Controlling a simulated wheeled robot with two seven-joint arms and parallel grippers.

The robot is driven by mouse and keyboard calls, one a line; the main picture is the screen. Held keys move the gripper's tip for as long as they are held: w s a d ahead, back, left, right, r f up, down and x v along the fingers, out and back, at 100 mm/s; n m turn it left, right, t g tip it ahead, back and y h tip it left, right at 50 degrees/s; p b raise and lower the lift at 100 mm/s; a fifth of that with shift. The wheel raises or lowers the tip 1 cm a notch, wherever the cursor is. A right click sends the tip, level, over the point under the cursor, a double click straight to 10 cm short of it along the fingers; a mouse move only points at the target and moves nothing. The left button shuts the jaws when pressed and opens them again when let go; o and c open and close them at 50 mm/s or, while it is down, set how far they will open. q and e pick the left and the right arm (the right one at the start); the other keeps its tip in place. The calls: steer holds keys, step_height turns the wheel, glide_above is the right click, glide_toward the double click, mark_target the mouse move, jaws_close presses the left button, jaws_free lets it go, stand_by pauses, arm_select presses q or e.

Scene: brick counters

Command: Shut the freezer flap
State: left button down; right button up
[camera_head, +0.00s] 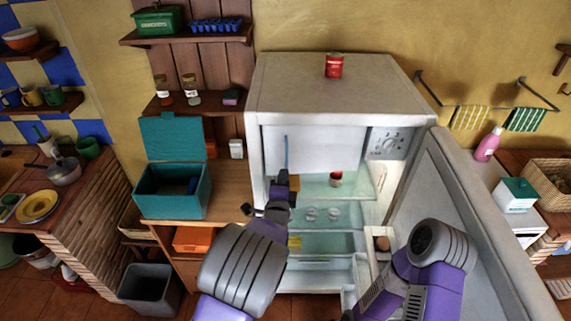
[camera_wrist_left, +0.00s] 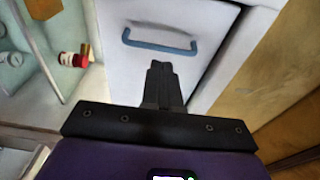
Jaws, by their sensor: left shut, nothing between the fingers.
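The white freezer flap (camera_head: 325,148) shows in the upper part of the open fridge. Its blue handle (camera_head: 286,152) stands out on the left side. In the left wrist view the flap (camera_wrist_left: 125,75) and its blue handle (camera_wrist_left: 160,42) are close in front of me, with a dark line along the flap's right edge. I cannot tell for certain whether a gap remains. My left gripper (camera_head: 281,180) is shut and empty, close to the flap, its fingertips (camera_wrist_left: 160,68) near the handle. Contact is not clear. My right arm shows, but its gripper does not.
The fridge door (camera_head: 455,220) stands wide open on the right. A red-and-white can (camera_head: 336,179) is on the shelf inside. A teal box (camera_head: 172,190) is on the left counter, and a grey bin (camera_head: 150,288) stands below.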

mark_target(287, 159)
arm_select(q)
steer(key=shift+w+d+p, duration=0.15)
steer(key=shift+w+p, duration=0.15)
steer(key=shift+w, duration=1.05)
steer(key=shift+w+d+p, duration=0.15)
steer(key=shift+w+p, duration=0.15)
steer(key=shift+w, duration=1)
steer(key=shift+f, duration=0.1)
arm_select(e)
steer(key=shift+r, duration=0.7)
